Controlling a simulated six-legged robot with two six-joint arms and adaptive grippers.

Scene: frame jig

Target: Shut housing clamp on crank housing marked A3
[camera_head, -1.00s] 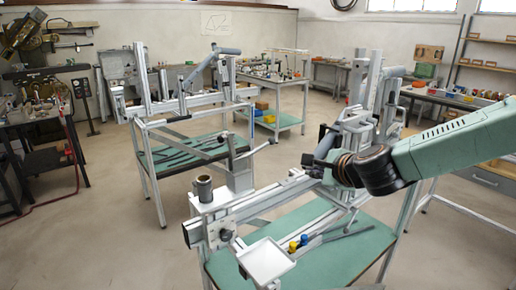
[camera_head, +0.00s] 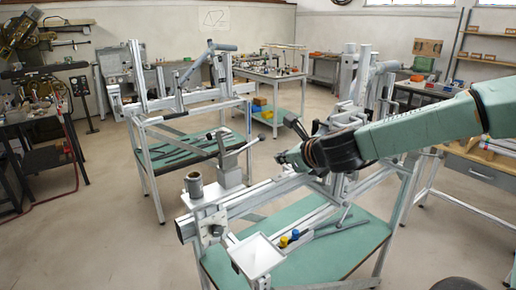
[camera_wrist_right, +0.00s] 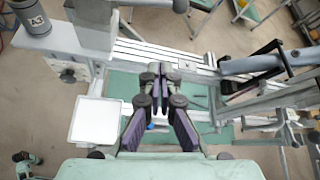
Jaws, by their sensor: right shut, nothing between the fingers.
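The crank housing (camera_wrist_right: 38,18), a dark-topped grey cylinder with a white A3 label, stands upright at the upper left of the right wrist view. It also shows in the head view (camera_head: 194,186), on the near end of the jig rail. A grey block (camera_head: 231,170) beside it carries a lever (camera_head: 242,148) sticking up to the right; this may be the housing clamp, and I cannot tell its state. My right gripper (camera_wrist_right: 158,69) is shut and empty above the rail, to the right of the housing. In the head view it (camera_head: 283,158) is partly hidden. My left gripper is not in view.
A white square tray (camera_wrist_right: 96,121) sits at the near side of the rail. Yellow and blue pieces (camera_head: 289,238) lie near the green shelf (camera_head: 330,252). Tubes and posts (camera_wrist_right: 265,62) rise right of the gripper. A second jig stand (camera_head: 190,100) is behind.

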